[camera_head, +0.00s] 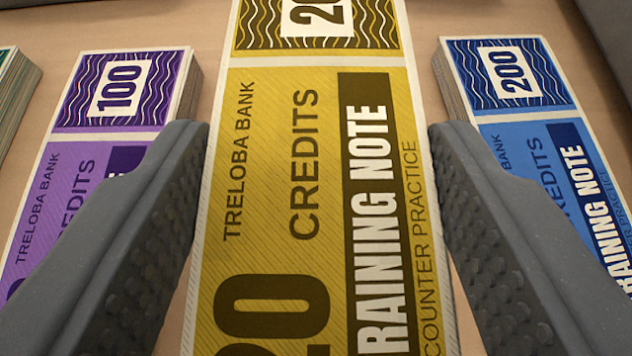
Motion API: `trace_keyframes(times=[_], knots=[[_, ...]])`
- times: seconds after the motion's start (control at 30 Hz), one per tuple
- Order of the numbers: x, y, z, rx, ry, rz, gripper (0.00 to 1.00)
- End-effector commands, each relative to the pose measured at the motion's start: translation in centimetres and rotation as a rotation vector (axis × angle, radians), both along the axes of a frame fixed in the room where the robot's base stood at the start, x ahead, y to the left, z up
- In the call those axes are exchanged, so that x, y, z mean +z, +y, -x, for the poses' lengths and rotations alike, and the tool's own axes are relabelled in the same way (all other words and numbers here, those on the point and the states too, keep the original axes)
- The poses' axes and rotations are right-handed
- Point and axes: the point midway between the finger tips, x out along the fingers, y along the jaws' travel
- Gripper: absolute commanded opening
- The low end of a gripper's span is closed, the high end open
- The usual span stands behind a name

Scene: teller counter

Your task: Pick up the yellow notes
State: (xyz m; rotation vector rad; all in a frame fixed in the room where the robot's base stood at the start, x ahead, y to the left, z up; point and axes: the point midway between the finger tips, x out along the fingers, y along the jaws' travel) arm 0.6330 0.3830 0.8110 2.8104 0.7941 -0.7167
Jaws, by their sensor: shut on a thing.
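The yellow notes (270,150) are a stack marked as training notes of Treloba Bank, running lengthwise up the middle of the view. The far end and the near end both run out of the picture. My gripper (318,130) has one grey finger on each side of the stack, shut on its long edges. The fingertips lie near the stack's sides. Whether the stack is lifted off the counter cannot be told from this view.
A purple stack (75,180) marked 100 lies close on the left, and a blue stack (540,120) marked 200 lies close on the right. A green-edged stack (15,85) shows at the far left.

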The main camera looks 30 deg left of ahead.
Motion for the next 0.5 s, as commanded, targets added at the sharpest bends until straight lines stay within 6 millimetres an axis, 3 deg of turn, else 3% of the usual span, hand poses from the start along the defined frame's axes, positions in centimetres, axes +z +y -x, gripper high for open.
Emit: trace_keyframes(times=[0.5], knots=[[0.9, -4.8, 7.1, 0.0, 0.001, 0.001, 0.32]])
